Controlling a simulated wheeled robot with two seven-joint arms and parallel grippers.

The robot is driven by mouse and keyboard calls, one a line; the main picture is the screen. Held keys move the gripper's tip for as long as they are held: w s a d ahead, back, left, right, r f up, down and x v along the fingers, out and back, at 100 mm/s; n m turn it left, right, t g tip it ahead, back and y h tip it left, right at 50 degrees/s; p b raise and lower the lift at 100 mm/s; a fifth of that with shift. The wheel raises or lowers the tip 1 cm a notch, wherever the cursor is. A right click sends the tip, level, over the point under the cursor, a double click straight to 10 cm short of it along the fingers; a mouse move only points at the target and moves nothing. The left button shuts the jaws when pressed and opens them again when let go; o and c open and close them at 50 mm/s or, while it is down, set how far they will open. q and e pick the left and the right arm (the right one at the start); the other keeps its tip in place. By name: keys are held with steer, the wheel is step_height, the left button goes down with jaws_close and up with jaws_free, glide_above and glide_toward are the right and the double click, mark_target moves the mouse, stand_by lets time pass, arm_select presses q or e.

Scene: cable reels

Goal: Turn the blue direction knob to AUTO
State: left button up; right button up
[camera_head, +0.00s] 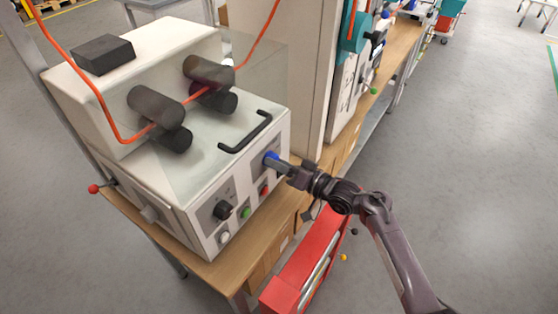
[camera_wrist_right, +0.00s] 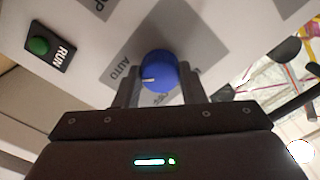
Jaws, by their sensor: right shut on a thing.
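The blue direction knob (camera_head: 269,157) is on the front panel of the white machine, right of the black knob. My right gripper (camera_head: 281,165) reaches it from the right and is shut on it. In the right wrist view the blue knob (camera_wrist_right: 158,70) sits between the two dark fingers (camera_wrist_right: 159,88). Its white pointer line is at its left side, pointing left toward the AUTO label (camera_wrist_right: 120,68). I cannot tell whether it lines up exactly. Another label below the knob is partly hidden by the gripper. My left gripper is not in view.
The panel also carries a black knob (camera_head: 223,210), a green button (camera_head: 245,212), a red button (camera_head: 264,189) and a white button (camera_head: 223,237). A black handle (camera_head: 246,132) is on the clear cover above. A red cart (camera_head: 300,270) stands below my right arm. Open floor lies to the right.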

steer(key=shift+m, duration=0.3)
steer(key=o, duration=1)
steer(key=b+v, duration=0.1)
steer(key=v, duration=0.6)
steer(key=shift+s+d+b, duration=0.2)
steer(key=shift+d+b, duration=0.15)
